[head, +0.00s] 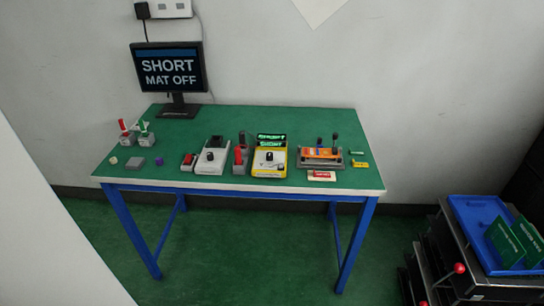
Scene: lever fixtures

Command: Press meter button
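A yellow-edged meter (268,163) stands on the table right of its middle. It has a pale face, a dark round knob and lit green displays on top; the lower one seems to read "SHORT". I cannot make out a separate button on it at this size. My gripper is not in view, so I cannot tell its state or its distance from the meter.
The green-topped table (230,118) has a monitor (168,67) reading "SHORT MAT OFF". A grey-white box (211,160) and red handles (238,160) stand left of the meter, an orange fixture (320,153) right. A blue tray (470,215) is at far right.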

